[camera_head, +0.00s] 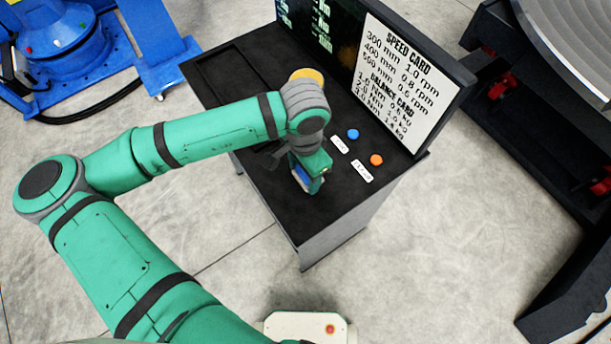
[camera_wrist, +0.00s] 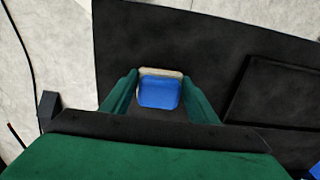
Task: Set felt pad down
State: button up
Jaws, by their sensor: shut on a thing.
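The felt pad (camera_wrist: 159,93) shows in the wrist view as a small blue block with a pale, off-white edge on its far side. My gripper (camera_wrist: 160,77) has its two green fingers on either side of it, shut on it. In the head view my gripper (camera_head: 305,184) points down over the front part of the black console top (camera_head: 268,112), and a bit of the blue pad (camera_head: 299,175) shows beside the fingers. Whether the pad touches the top or hangs just above it I cannot tell.
A blue button (camera_head: 353,134) and an orange button (camera_head: 376,160) with white labels sit right of my gripper. A card panel (camera_head: 405,84) stands along the back. A yellow round thing (camera_head: 307,75) is partly hidden behind my arm. A shallow recess (camera_head: 232,76) lies at the left.

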aim_at(305, 178)
jog(key=shift+d+f, duration=0.2)
jog(key=shift+f, duration=1.15)
jog(key=shift+f, duration=0.2)
jog(key=o, duration=1)
jog(key=shift+w, duration=0.1)
jog(key=shift+r, duration=0.1)
notch_tip(305, 178, up, 12)
jog(key=shift+r, duration=0.15)
